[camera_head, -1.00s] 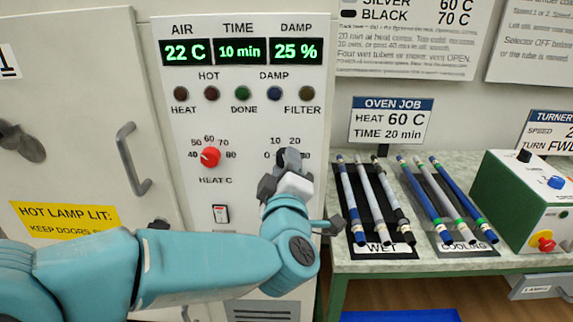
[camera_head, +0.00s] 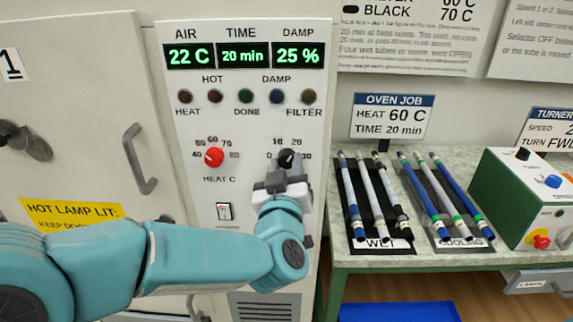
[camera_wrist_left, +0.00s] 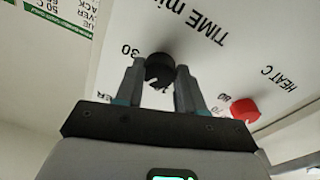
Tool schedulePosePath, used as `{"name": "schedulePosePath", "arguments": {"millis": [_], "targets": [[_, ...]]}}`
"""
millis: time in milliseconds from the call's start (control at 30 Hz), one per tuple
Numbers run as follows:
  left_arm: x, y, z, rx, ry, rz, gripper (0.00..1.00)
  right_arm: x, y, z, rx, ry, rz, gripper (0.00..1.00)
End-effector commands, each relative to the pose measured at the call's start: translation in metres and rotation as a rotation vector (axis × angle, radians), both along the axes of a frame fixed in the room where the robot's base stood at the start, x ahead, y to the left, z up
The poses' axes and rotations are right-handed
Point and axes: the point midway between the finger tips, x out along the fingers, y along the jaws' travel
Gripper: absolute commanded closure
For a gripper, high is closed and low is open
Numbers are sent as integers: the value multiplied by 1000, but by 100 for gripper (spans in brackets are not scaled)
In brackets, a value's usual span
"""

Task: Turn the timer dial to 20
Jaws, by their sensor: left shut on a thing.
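The black timer dial (camera_head: 287,156) is on the white control panel (camera_head: 260,200), right of the red heat dial (camera_head: 214,157). The TIME display (camera_head: 243,56) reads 20 min. My left gripper (camera_head: 286,170) is at the timer dial and shut on it. In the left wrist view the timer dial (camera_wrist_left: 160,67) sits between the two fingertips, and the 30 mark shows beside it. The fingers partly hide the dial in the head view. My right gripper is not in view.
The oven job card (camera_head: 391,117) reads heat 60 C, time 20 min. A bench (camera_head: 460,262) at the right holds several rods on dark trays and a green turner box (camera_head: 520,205). A rocker switch (camera_head: 224,211) is below the heat dial.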

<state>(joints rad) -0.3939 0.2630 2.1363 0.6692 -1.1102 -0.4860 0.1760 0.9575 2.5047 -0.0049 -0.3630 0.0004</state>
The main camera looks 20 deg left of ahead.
Motion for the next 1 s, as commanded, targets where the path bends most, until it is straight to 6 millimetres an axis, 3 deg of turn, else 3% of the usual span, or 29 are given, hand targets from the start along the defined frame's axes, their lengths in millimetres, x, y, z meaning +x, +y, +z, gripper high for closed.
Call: {"name": "schedulePosePath", "arguments": {"millis": [33,567,600,667,1000], "targets": [[1,2,6,9,-12,4,92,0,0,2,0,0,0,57],[0,2,7,33,-6,4,92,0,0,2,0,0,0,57],[0,2,7,33,-6,4,59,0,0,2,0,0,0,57],[0,1,6,33,-4,4,39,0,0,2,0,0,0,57],[-2,0,2,32,3,1,36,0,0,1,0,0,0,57]]}}
